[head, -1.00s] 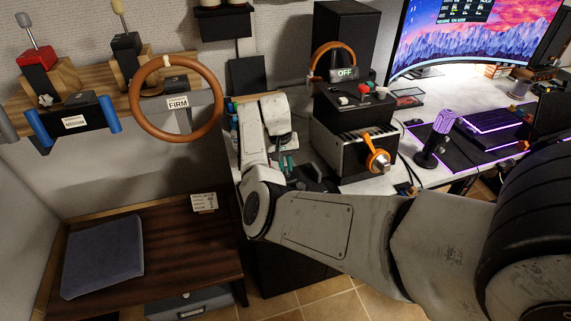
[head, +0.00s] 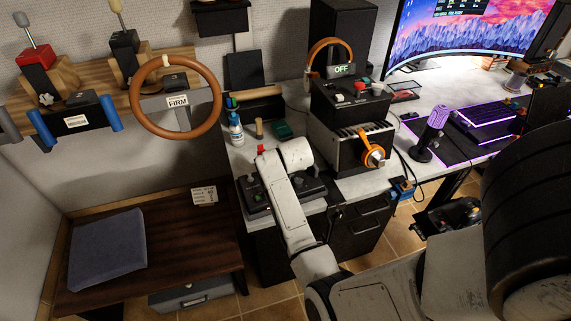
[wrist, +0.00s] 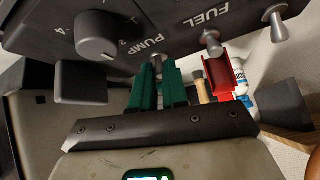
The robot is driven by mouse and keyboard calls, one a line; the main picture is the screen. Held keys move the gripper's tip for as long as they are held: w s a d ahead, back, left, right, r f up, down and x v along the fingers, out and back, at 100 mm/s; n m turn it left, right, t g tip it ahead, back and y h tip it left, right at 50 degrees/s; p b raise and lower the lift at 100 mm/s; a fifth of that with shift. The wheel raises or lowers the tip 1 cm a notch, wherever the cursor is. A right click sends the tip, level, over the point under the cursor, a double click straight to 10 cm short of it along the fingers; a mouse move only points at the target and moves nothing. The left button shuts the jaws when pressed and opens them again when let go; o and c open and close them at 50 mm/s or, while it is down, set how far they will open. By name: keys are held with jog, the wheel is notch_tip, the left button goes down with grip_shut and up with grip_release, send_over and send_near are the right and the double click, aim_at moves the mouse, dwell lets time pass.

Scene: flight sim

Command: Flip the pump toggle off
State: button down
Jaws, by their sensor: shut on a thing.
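The pump toggle (wrist: 157,63) is a small metal lever beside the word PUMP on a dark switch panel (wrist: 165,30) in the wrist view. My gripper (wrist: 158,80), with green finger pads, is shut on it; the fingertips cover part of the lever, so its exact position is hard to read. In the head view the dark panel (head: 254,196) sits on the left end of the desk, and my arm hides the gripper and the toggle.
A round knob (wrist: 97,35) is left of the toggle. Fuel levers (wrist: 212,43) and a red guard (wrist: 231,75) are to its right. A bottle (head: 236,128) stands behind the panel.

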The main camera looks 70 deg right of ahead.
jog(key=shift+s+a+f+t+h+b, duration=0.25)
jog(key=shift+t+h+b, duration=0.4)
jog(key=shift+b, duration=0.3)
jog(key=shift+r, duration=0.1)
jog(key=c, duration=1.1)
grip_release()
jog(key=v, duration=1)
jog(key=shift+s+a+r, duration=0.15)
jog(key=shift+s+a, duration=0.05)
jog(key=shift+a, duration=0.1)
